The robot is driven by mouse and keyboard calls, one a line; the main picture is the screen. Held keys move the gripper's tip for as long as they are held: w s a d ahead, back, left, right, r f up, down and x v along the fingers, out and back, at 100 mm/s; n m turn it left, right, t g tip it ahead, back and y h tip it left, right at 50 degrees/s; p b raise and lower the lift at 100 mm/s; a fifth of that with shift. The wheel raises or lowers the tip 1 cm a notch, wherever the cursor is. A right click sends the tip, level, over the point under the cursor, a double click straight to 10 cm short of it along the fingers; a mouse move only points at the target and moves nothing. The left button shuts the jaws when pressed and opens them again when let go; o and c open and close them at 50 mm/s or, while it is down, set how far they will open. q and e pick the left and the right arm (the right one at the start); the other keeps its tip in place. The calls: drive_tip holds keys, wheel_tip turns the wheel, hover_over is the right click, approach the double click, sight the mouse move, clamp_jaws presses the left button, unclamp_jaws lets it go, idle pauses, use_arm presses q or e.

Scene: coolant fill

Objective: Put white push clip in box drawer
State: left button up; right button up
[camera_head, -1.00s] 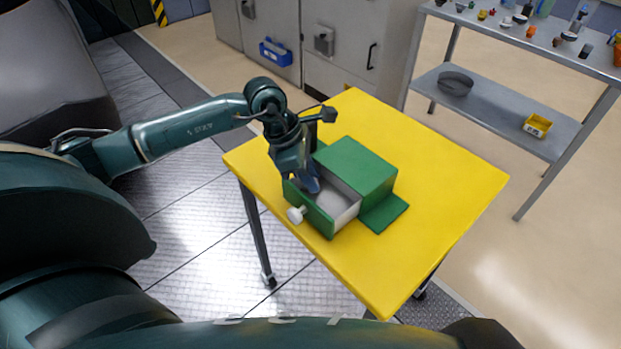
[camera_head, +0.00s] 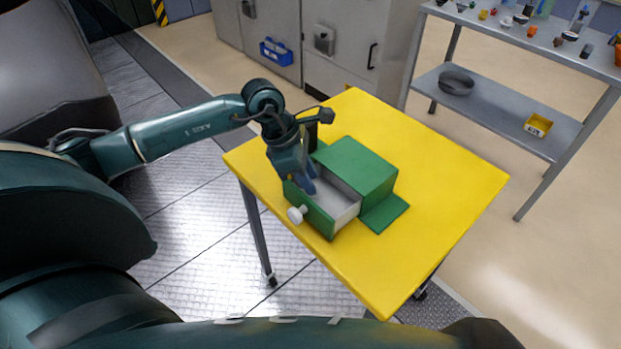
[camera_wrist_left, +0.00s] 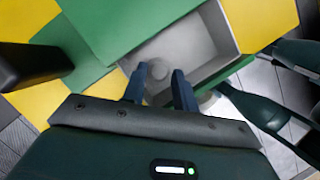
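A green box (camera_head: 362,165) stands on the yellow table with its drawer (camera_head: 318,219) pulled out toward the near left. The drawer has a pale grey inside and a white round knob on its front. My left gripper (camera_head: 309,187) points down at the open drawer from its left end. In the left wrist view its two blue fingers (camera_wrist_left: 158,82) are apart, over the drawer (camera_wrist_left: 205,42). A pale round piece, apparently the white push clip (camera_wrist_left: 157,69), shows between the fingertips against the drawer floor, not visibly gripped. My right gripper is out of view.
The yellow table (camera_head: 440,190) is bare around the box. A green flat piece (camera_head: 384,213) lies against the box's near right side. A grey shelf rack (camera_head: 500,110) with small parts, a round dark dish and a yellow bin stands at the right.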

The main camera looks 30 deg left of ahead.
use_arm(q)
drive_tip(key=v, duration=1)
drive_tip(key=shift+r+b, duration=0.35)
drive_tip(key=shift+s+a, duration=0.1)
